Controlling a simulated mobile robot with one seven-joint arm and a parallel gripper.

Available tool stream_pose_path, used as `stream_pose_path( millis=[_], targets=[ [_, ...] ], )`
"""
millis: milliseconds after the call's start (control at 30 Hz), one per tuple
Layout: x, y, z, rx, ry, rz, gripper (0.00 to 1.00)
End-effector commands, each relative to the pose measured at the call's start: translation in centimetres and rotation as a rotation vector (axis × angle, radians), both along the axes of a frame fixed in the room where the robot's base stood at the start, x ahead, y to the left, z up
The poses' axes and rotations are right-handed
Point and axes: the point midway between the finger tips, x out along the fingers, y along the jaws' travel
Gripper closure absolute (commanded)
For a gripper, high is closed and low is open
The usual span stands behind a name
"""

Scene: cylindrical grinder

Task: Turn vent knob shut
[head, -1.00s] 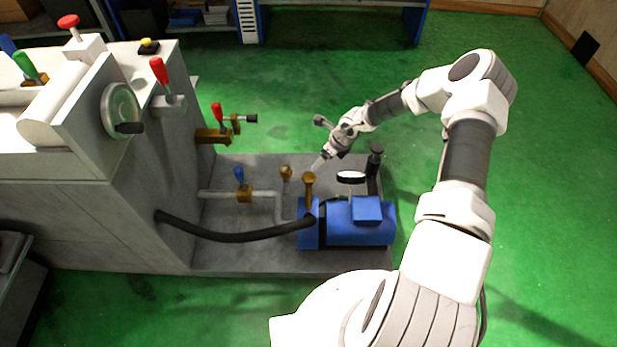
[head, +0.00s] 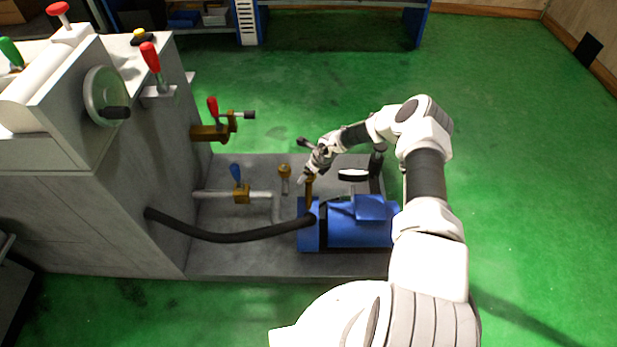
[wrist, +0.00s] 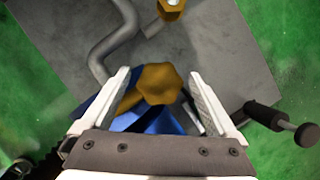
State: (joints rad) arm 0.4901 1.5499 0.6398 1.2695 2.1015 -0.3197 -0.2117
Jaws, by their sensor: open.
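A brass lobed knob (wrist: 158,83) lies between the two fingers of my gripper (wrist: 158,76) in the wrist view. The fingers are spread on either side of it, with gaps showing, so they do not appear to grip it. In the head view its brass stem (head: 310,190) rises by the blue pump, and my gripper (head: 304,178) covers its top. A second brass knob (head: 285,171) stands just to the left and also shows at the top of the wrist view (wrist: 171,8). No label shows which is the vent knob.
The blue pump (head: 360,228) sits under my arm on the grey base plate (head: 235,262). A black hose (head: 230,237), a blue-handled valve (head: 236,172) and a grey pipe lie to the left. A black-handled bar (wrist: 270,118) is right of my fingers.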

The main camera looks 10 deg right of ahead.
Motion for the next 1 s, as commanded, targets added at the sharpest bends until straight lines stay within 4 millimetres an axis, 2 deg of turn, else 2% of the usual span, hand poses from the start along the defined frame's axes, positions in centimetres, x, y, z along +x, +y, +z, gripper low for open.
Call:
stream_pose_path(
  millis=[333,800,1000],
  targets=[
    [0.15,0.07,-0.27,0.000,-0.001,0.000,0.08],
    [0.15,0.04,-0.27,0.000,-0.001,0.000,0.92],
    [0.15,0.03,-0.19,-0.001,-0.002,-0.009,0.92]
  ],
)
